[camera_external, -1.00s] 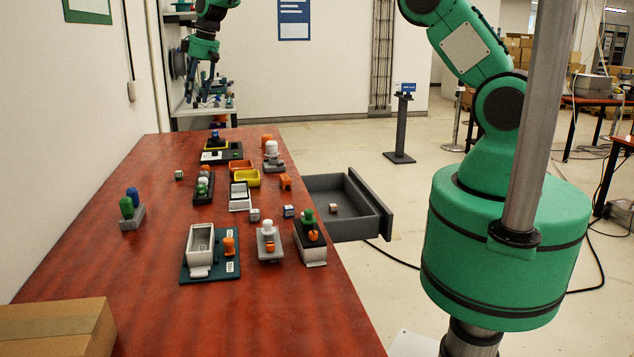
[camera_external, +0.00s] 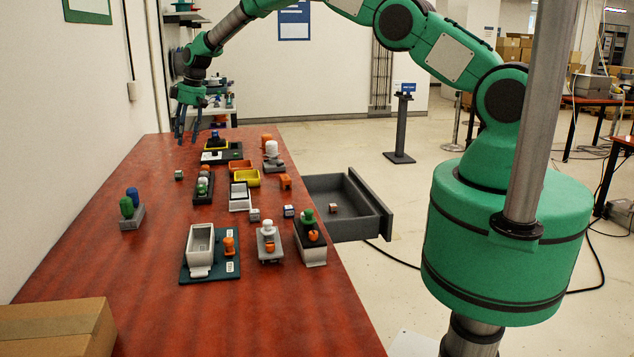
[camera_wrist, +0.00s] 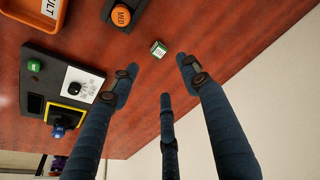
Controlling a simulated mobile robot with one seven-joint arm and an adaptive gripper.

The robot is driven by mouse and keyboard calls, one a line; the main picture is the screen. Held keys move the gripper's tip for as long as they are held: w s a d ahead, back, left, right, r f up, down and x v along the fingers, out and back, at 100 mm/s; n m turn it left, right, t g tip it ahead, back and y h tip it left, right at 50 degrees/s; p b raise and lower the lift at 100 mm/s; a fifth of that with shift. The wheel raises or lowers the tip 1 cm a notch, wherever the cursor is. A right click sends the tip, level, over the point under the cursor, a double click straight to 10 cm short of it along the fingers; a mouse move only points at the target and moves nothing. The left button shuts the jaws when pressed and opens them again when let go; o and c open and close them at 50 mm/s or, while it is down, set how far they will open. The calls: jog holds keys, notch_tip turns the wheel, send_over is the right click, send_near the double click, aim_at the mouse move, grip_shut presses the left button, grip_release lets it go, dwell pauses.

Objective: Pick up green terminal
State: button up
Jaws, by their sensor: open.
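A small block with green sides and a pale printed top (camera_wrist: 158,49) lies on the red-brown table in the wrist view, just beyond my fingertips. It looks like the green terminal. The external view shows a small green block (camera_external: 179,174) alone on the left of the table, probably the same one. My gripper (camera_external: 187,137) is above the far end of the table, fingers pointing down. In the wrist view its three dark blue fingers (camera_wrist: 158,74) are spread and empty, with the block apart from them.
A black panel with a white dial plate (camera_wrist: 80,88) and an orange MED button (camera_wrist: 121,15) lie left in the wrist view. A grey holder with green and blue pieces (camera_external: 132,217) stands at table left. An open drawer (camera_external: 368,207) juts out right.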

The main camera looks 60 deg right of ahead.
jog(key=shift+f, duration=0.1)
send_over(179, 171)
jog(key=s, duration=0.2)
jog(key=shift+d+f, duration=0.2)
jog(key=shift+f, duration=3.85)
jog(key=shift+x, duration=2.55)
jog(key=shift+w+d, duration=0.1)
jog(key=shift+w, duration=0.05)
jog(key=c, duration=1)
